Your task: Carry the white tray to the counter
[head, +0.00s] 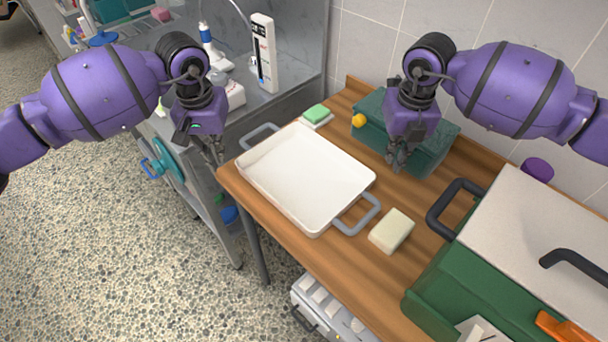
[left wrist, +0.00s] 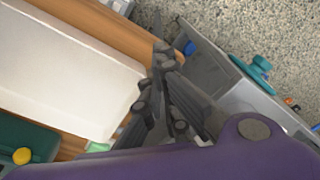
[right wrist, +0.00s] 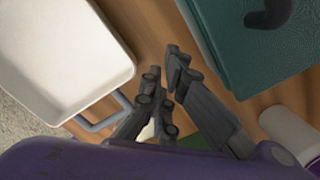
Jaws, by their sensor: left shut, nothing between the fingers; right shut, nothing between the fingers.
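The white tray (head: 305,175) lies flat on the wooden table, empty, with a grey handle at each end. One handle (head: 259,136) is at its far left, the other (head: 358,215) at its near right. The tray also shows in the left wrist view (left wrist: 65,70) and the right wrist view (right wrist: 65,50). My left gripper (head: 218,163) is shut and empty, just left of the tray's left edge. My right gripper (head: 397,160) is shut and empty, right of the tray, in front of the teal box. The grey metal counter (head: 285,100) stands behind and left of the table.
A cream block (head: 391,230) lies beside the near handle. A green sponge (head: 316,113) sits near the far handle. A teal box (head: 440,148) stands by the wall, and a large green case (head: 440,285) fills the table's right. Bottles and a dispenser (head: 264,55) stand on the counter.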

